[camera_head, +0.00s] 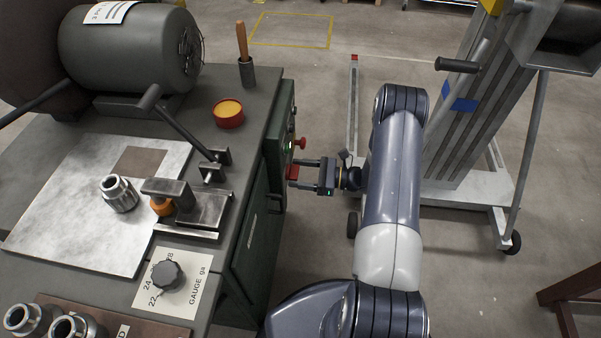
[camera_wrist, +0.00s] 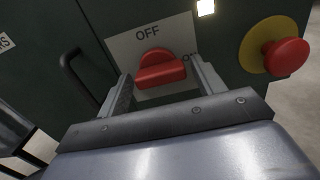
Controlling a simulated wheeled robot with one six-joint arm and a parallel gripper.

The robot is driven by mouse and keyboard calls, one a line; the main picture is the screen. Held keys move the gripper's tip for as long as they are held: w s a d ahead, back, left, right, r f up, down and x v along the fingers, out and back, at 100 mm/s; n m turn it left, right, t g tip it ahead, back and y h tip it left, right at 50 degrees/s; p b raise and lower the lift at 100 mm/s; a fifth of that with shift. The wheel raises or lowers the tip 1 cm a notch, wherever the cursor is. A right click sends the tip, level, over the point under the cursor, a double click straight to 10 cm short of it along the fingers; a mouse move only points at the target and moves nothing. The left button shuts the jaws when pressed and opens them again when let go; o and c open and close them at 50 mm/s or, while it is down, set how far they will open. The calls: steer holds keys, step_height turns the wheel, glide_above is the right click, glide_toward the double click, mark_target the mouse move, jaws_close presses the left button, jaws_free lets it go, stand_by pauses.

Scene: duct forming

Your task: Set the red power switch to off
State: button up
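The red power switch (camera_wrist: 160,72) is a bar-shaped knob on a light label plate (camera_wrist: 122,44) on the dark green cabinet side. "OFF" is printed above it; lettering at its right, seemingly "ON", is partly hidden by a finger. The bar lies roughly crosswise in the wrist view, its right end toward that lettering. In the head view the switch (camera_head: 292,172) shows as a small red patch at my fingertips. My gripper (camera_head: 299,173) reaches the panel from the right. Its fingers are apart, one on each side of the knob; contact cannot be told.
A red mushroom button on a yellow disc (camera_wrist: 284,56) sits close right of the switch; a lit indicator (camera_wrist: 206,8) is above. A dark cabinet handle (camera_wrist: 82,80) is at left. A grey lift frame (camera_head: 465,120) stands right of my arm.

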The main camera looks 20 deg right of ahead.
steer(key=c, duration=0.8)
steer(key=shift+o, duration=0.2)
steer(key=shift+f+b, duration=0.1)
steer(key=shift+b, duration=0.25)
steer(key=n+b, duration=1.7)
steer(key=b, duration=0.1)
steer(key=shift+s+n+b, duration=0.1)
steer(key=shift+n+b, duration=0.2)
steer(key=shift+b, duration=0.05)
steer(key=o, duration=1)
steer(key=shift+r, duration=0.2)
